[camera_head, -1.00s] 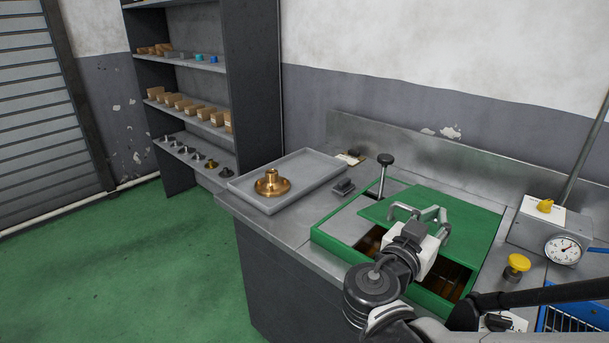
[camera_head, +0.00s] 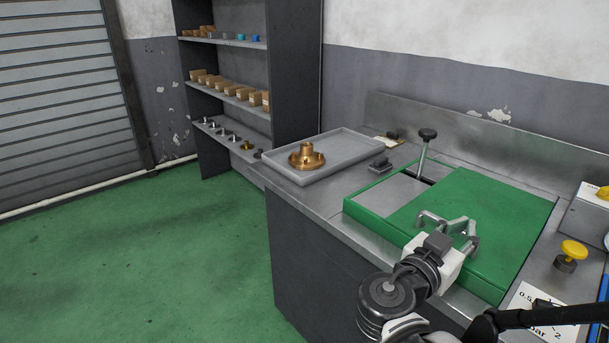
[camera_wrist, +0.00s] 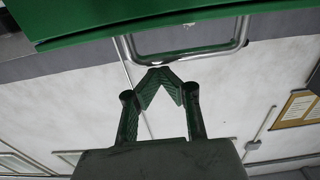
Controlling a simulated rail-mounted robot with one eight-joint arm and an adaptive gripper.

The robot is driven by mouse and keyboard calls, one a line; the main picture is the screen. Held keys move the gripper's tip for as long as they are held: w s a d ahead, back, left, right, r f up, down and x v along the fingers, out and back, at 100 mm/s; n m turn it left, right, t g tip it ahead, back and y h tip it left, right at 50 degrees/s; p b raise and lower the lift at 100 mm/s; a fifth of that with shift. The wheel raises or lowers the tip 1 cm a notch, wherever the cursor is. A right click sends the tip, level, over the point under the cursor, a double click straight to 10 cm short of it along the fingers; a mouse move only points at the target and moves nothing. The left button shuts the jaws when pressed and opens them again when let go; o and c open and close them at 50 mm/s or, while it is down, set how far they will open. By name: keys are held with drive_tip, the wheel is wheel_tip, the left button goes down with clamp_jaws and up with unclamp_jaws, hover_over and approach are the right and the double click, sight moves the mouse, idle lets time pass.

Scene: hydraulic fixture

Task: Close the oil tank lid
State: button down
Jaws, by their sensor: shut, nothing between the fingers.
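The green oil tank lid (camera_head: 495,222) lies over the green tank (camera_head: 365,211) on the metal bench in the head view. My arm hides part of the tank's front edge.
A grey tray (camera_head: 352,158) with a brass flanged part (camera_head: 306,157) sits left of the tank. A black-knobbed lever (camera_head: 427,135) stands behind it. A yellow knob (camera_head: 573,251) is to the right. A shelf unit (camera_head: 297,80) stands beyond the bench; the green floor at left is clear.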

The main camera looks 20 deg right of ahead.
wheel_tip(320, 180, up, 4)
drive_tip(key=p, duration=0.4)
drive_tip(key=s+a+f+b, duration=0.3)
drive_tip(key=a+f, duration=0.2)
drive_tip(key=a, duration=0.4)
drive_tip(key=shift+f, duration=0.2)
drive_tip(key=shift+w, duration=0.1)
drive_tip(key=w+a+f+n+y+p, duration=0.4)
drive_tip(key=w+a+f+n+y, duration=0.15)
drive_tip(key=n+y, duration=0.4)
drive_tip(key=w+a+r+n+t+y+p, duration=0.1)
drive_tip(key=w+a+r+n+y+p, duration=0.1)
drive_tip(key=a+r+n+y, duration=0.3)
drive_tip(key=a+r+y+p, duration=0.1)
drive_tip(key=a+r+y, duration=0.2)
drive_tip(key=a, duration=0.2)
drive_tip(key=shift+w+r, duration=0.3)
drive_tip(key=shift+r, duration=0.1)
